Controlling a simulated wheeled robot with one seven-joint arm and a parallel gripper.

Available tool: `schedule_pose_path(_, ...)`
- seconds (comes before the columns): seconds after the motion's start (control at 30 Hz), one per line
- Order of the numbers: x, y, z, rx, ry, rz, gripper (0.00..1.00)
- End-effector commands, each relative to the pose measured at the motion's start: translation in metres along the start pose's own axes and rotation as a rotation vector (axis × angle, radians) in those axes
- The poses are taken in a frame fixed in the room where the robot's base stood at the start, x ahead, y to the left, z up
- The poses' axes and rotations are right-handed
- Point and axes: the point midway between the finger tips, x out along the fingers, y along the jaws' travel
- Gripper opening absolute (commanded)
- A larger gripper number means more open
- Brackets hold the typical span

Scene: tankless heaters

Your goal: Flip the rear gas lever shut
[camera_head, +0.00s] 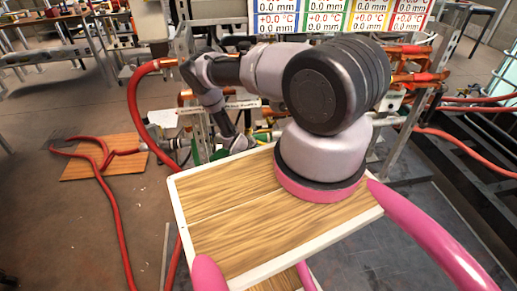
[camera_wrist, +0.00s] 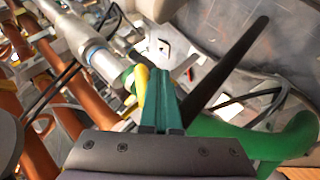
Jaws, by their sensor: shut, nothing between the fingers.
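My gripper (camera_wrist: 162,100) shows in the wrist view with its two teal fingers pressed together and nothing between them. A yellow piece that looks like a lever handle (camera_wrist: 141,82) stands close along the left side of the fingers. I cannot tell whether it touches them, or whether it is the rear gas lever. A grey metal pipe with a fitting (camera_wrist: 92,48) runs down from the upper left towards it. In the head view my arm reaches over to the pipework behind the wooden board, and the fingertips and lever cannot be made out clearly.
Orange-copper pipes (camera_wrist: 68,118) run on the left of the wrist view. A thick green hose (camera_wrist: 275,138) and a black bar (camera_wrist: 228,65) lie to the right. In the head view, red hoses (camera_head: 136,110) loop left of the rig, below a display panel (camera_head: 340,14).

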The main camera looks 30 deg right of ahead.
Motion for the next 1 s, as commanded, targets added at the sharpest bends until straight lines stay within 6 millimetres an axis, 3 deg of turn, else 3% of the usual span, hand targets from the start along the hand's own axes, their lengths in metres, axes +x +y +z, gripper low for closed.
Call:
schedule_pose_path(0.83, 0.0, 0.0, 0.0, 0.0, 0.0, 0.0, 0.0)
schedule_pose_path(1.0, 0.0, -0.01, 0.003, -0.002, 0.0, -0.001, 0.0)
